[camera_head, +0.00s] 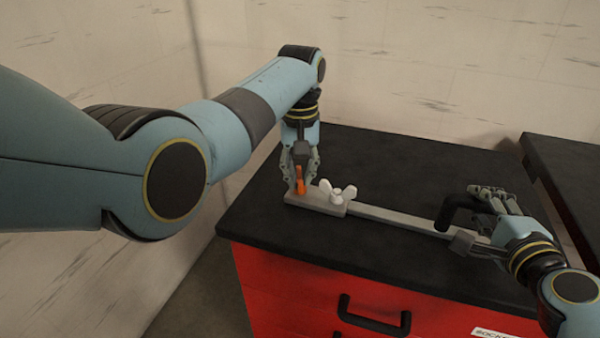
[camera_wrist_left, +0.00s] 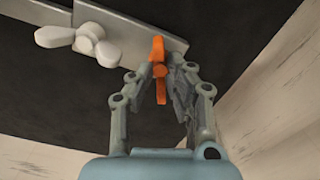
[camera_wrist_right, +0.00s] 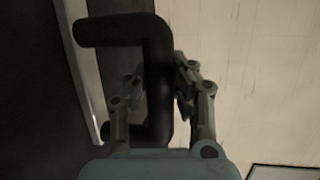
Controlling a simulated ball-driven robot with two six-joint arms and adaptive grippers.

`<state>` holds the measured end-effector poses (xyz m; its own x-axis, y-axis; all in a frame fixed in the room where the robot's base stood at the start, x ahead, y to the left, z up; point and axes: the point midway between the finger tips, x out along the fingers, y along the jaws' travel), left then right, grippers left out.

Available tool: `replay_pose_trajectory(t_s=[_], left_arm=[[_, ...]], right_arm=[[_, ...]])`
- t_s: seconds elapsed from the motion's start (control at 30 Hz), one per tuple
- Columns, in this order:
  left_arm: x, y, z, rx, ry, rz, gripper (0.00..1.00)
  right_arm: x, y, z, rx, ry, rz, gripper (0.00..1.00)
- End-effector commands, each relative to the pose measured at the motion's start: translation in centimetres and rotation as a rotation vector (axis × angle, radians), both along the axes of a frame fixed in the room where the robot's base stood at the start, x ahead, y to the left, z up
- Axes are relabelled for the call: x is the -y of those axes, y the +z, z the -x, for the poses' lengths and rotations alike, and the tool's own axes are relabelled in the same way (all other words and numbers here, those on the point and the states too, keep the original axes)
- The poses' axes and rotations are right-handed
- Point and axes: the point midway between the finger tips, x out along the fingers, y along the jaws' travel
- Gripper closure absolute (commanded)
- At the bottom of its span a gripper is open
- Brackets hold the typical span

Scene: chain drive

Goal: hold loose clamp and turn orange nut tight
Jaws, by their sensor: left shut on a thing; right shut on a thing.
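The orange nut (camera_head: 300,180) stands on the left end of a grey bar clamp (camera_head: 390,217) lying on the black worktop. My left gripper (camera_head: 301,180) comes down from above and is shut on the orange nut; the left wrist view shows the nut (camera_wrist_left: 160,68) between its fingers. A white wing nut (camera_head: 338,194) sits on the bar just right of the orange nut. My right gripper (camera_head: 472,205) is shut on a black handle (camera_head: 455,212) at the clamp's right end. The right wrist view shows the bent handle (camera_wrist_right: 156,75) between the fingers.
The black worktop (camera_head: 400,165) is clear behind the bar. Its front edge lies above a red drawer cabinet (camera_head: 290,300) with a black pull handle (camera_head: 373,318). Another dark worktop (camera_head: 570,170) stands at the right. A pale wall (camera_head: 450,70) rises behind.

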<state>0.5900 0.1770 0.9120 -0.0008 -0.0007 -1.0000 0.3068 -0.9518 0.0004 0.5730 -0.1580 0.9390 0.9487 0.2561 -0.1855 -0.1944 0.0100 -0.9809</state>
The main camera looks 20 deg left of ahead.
Motion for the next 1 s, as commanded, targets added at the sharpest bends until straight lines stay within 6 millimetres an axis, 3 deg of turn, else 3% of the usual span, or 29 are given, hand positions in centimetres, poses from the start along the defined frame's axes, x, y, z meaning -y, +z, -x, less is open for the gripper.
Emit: replay_pose_trajectory(t_s=[1.0], left_arm=[[-0.16,0.19,-0.16,0.003,-0.961,-0.005,1.00]], right_arm=[[0.04,-0.45,0.19,-0.007,0.001,0.007,1.00]])
